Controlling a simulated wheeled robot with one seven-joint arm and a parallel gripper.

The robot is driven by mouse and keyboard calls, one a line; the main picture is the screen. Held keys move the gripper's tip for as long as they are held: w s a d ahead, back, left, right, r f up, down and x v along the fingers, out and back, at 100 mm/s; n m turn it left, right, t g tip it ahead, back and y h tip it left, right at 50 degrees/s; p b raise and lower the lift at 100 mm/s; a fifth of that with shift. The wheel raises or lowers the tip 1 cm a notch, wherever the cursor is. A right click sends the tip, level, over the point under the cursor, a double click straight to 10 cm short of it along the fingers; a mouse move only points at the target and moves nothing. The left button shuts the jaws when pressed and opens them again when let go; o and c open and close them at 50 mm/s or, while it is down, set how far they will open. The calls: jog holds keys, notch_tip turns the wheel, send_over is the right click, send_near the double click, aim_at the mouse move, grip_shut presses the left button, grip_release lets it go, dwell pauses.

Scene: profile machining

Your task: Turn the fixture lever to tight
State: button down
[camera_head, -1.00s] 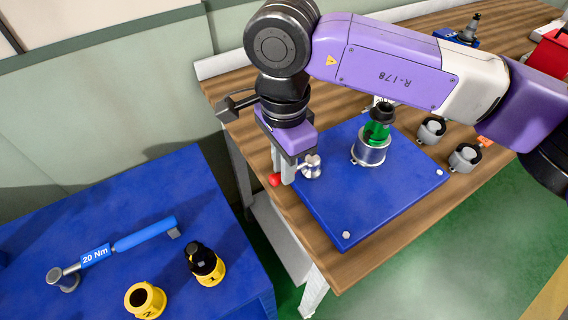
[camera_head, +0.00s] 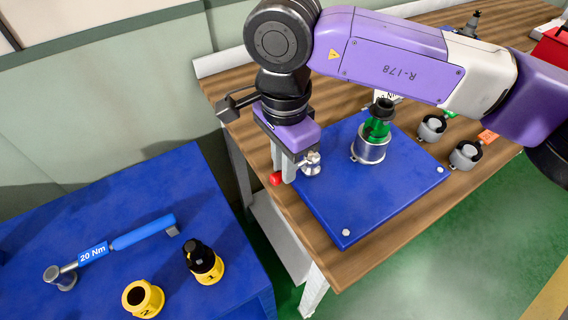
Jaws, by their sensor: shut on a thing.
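The fixture is a blue plate (camera_head: 375,205) on the wooden bench. Near its left edge stands a metal pivot (camera_head: 311,162) of the lever, and the lever's red knob (camera_head: 276,179) sticks out just left of the plate. My gripper (camera_head: 284,172) points down at the lever, its grey fingers shut on it close to the red knob. The lever's bar is mostly hidden by the fingers. A metal cylinder (camera_head: 371,149) with a green part (camera_head: 377,128) and a dark top stands upright on the plate.
Several grey metal holders (camera_head: 466,155) stand right of the plate. On a lower blue table (camera_head: 60,225) lie a blue 20 Nm torque wrench (camera_head: 140,234) and two yellow-based sockets (camera_head: 143,298), marked 1 and 2. A red box (camera_head: 552,48) is at the far right.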

jog(key=n+b, duration=0.1)
jog(key=s+d+n+b, duration=0.1)
jog(key=n+b, duration=0.1)
jog(key=n, duration=0.1)
jog(key=shift+s+d+f, duration=0.15)
jog(key=shift+s+d, duration=0.1)
jog(key=shift+d, duration=0.1)
jog(key=d+n+b, duration=0.1)
jog(key=n, duration=0.1)
jog(key=s+d+n+b, duration=0.1)
jog(key=n+b, duration=0.1)
jog(key=shift+d+n, duration=0.2)
jog(key=shift+n, duration=0.1)
jog(key=d+n, duration=0.1)
jog(key=n, duration=0.1)
jog(key=d+n+b, duration=0.1)
jog(key=n, duration=0.1)
jog(key=shift+d, duration=0.25)
jog(key=shift+w+d+r+n+b, duration=0.1)
jog(key=shift+w+d+n+b, duration=0.2)
jog(key=shift+n, duration=0.45)
jog(key=shift+w+d+r+n+b, duration=0.1)
jog(key=shift+d+n, duration=0.3)
jog(key=shift+n, duration=0.4)
jog(key=shift+w+d+r+n+b, duration=0.15)
jog(key=shift+d+n, duration=0.2)
jog(key=shift+n, duration=0.4)
jog(key=shift+f, duration=0.1)
jog(key=c, duration=1.4)
grip_release()
